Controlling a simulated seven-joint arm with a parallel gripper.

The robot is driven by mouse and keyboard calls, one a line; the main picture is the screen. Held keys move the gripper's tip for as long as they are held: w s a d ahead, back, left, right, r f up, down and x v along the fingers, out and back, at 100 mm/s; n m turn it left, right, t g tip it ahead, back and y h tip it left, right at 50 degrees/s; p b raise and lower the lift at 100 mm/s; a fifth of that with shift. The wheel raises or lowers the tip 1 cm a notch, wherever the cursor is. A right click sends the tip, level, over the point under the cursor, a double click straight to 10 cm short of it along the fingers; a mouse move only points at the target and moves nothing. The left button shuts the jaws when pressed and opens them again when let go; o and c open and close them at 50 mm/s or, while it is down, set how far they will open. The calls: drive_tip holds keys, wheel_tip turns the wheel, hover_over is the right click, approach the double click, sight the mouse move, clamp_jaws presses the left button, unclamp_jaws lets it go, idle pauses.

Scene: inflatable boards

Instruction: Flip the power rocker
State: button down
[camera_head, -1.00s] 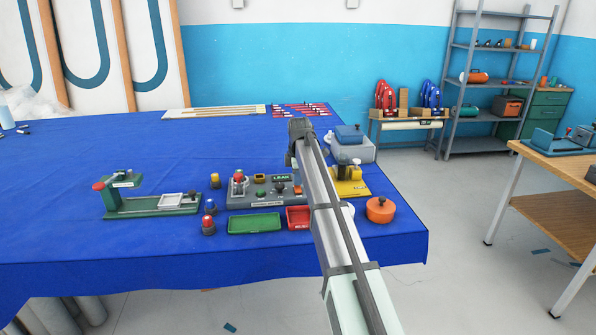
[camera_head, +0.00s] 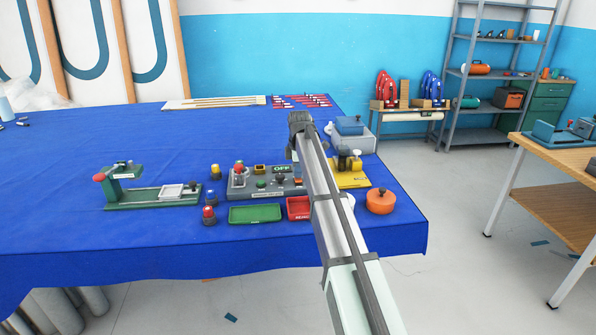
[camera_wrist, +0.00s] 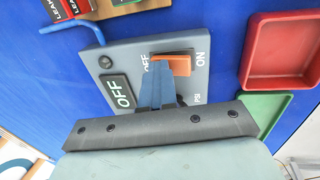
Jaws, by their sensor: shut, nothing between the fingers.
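The orange power rocker (camera_wrist: 177,66) sits on a grey control panel (camera_wrist: 205,48), between the printed OFF and ON labels in the wrist view. My gripper (camera_wrist: 158,66) is shut and empty. Its fingertips overlap the OFF-side end of the rocker and hide part of it; I cannot tell whether they touch it. A dark display (camera_wrist: 120,92) on the panel reads OFF. In the head view the panel (camera_head: 238,190) is near the table's front, its display (camera_head: 282,169) also reads OFF, and my arm hides its right end and the gripper.
A red tray (camera_head: 298,208) and a green tray (camera_head: 255,214) lie in front of the panel. A yellow fixture (camera_head: 350,180) and an orange pot (camera_head: 380,202) stand to the right. A green press-like tool (camera_head: 150,196) is at left. The blue table behind is mostly clear.

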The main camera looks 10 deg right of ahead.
sight(299, 180)
drive_tip(key=shift+s+f, duration=0.1)
drive_tip(key=shift+s, duration=0.75)
wheel_tip(299, 180, up, 14)
drive_tip(key=s, duration=0.2)
drive_tip(key=shift+s, duration=0.15)
idle(0.4)
drive_tip(key=shift+w, duration=0.7)
drive_tip(key=f, duration=0.4)
drive_tip(key=w+f, duration=0.1)
drive_tip(key=f, duration=0.4)
drive_tip(key=w+f, duration=0.1)
drive_tip(key=f, duration=0.3)
drive_tip(key=shift+w+f, duration=0.2)
drive_tip(key=shift+f, duration=0.1)
